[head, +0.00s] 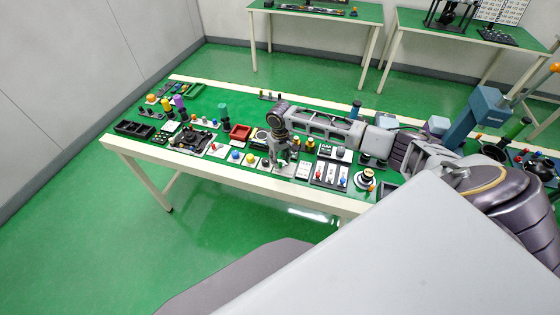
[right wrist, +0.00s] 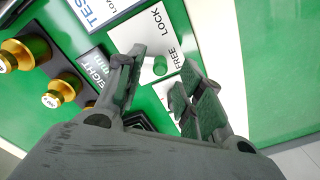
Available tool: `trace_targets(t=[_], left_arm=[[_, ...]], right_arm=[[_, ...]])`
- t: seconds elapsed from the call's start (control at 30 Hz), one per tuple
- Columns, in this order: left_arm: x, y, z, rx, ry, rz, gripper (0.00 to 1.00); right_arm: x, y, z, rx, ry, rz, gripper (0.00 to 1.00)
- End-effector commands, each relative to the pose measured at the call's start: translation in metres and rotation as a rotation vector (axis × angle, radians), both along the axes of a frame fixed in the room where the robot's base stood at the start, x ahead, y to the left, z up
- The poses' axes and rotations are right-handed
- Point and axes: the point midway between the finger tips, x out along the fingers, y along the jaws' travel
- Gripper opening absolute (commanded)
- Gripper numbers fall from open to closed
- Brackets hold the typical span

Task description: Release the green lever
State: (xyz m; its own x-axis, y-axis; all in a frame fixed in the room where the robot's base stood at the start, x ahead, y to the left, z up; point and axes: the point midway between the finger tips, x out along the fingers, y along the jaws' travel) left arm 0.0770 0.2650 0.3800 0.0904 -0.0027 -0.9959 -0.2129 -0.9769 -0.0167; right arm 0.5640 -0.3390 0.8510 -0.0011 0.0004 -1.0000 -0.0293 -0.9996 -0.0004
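The green lever shows in the right wrist view as a short green knob with a pale end (right wrist: 160,65), on a white panel (right wrist: 148,38) lettered LOCK and FREE. My right gripper (right wrist: 158,80) is open, its two fingers on either side of the knob, with white panel visible between knob and fingers. I cannot tell how deep the knob sits between them. In the head view my right gripper (head: 283,162) points down at the front part of the green table; the lever is hidden or too small there. My left gripper is not in view.
The table (head: 222,96) is crowded with small devices on both sides of my gripper. Gold weights (right wrist: 65,88) stand left of it in the wrist view. A red tray (head: 240,132) and a switch panel (head: 330,175) are nearby. Bare green table lies toward the back left.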

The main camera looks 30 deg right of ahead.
Motion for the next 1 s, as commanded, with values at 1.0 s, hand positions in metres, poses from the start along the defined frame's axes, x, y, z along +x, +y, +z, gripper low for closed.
trace_targets(t=[1.0], left_arm=[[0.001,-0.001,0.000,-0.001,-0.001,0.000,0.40]], right_arm=[[0.001,-0.001,0.102,0.000,-0.001,-0.001,0.37]])
